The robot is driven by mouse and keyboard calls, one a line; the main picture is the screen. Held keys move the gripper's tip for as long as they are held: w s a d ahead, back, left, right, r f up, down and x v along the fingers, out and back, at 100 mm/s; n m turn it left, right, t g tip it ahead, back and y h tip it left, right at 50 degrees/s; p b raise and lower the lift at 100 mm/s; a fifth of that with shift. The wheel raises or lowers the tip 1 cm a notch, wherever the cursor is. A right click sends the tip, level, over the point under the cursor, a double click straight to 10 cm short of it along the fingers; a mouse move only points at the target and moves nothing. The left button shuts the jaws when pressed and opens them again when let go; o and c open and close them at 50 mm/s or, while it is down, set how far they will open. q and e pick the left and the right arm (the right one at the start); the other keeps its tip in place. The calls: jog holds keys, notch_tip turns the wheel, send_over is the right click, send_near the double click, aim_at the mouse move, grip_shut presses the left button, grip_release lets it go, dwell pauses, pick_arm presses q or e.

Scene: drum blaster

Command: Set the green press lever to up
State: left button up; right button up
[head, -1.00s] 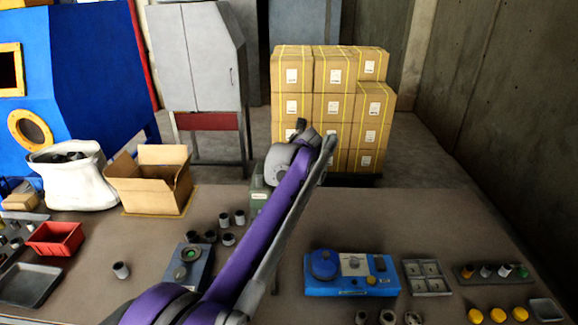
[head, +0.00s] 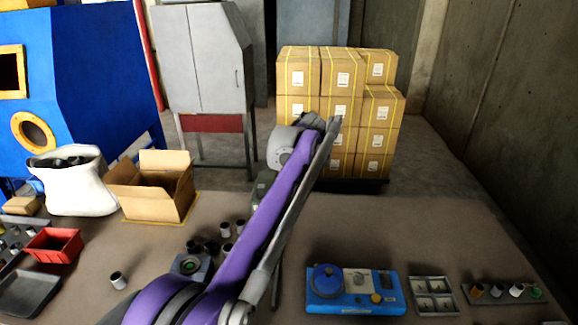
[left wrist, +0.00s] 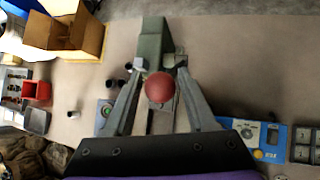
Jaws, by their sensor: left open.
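The green press (left wrist: 153,42) stands on the table, and its upper body shows just beyond my left gripper in the left wrist view. A red ball knob (left wrist: 160,87) lies between the open fingers of my left gripper (left wrist: 160,64), with small gaps on both sides. I take it for the press lever's knob; the lever's rod and its angle are hard to make out. In the head view my purple left arm hides most of the press (head: 262,188) and the gripper itself. My right gripper is in neither view.
A blue device (head: 340,290) and a grey divided tray (head: 434,296) stand right of my arm. A small dark device (head: 190,264) and several dark cups are on its left. A cardboard box (head: 155,190) and white sack (head: 75,182) stand farther left.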

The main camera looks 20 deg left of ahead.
pick_arm(q)
jog(key=shift+o, duration=0.8)
jog(key=shift+w, duration=0.1)
jog(key=v, duration=1)
jog(key=shift+s+d+r, duration=0.2)
jog(key=shift+r, duration=0.05)
jog(key=s+d+f+n+h, duration=0.1)
jog(key=s+f+n+h, duration=0.1)
jog(key=s+f+n, duration=1.2)
jog(key=s+d+f+n+h, duration=0.1)
jog(key=s+f+n+h, duration=0.2)
jog(key=s+f+n, duration=1.1)
jog(key=s+n, duration=0.3)
jog(key=s, duration=0.2)
jog(key=shift+d+f, duration=0.15)
jog(key=shift+f, duration=0.1)
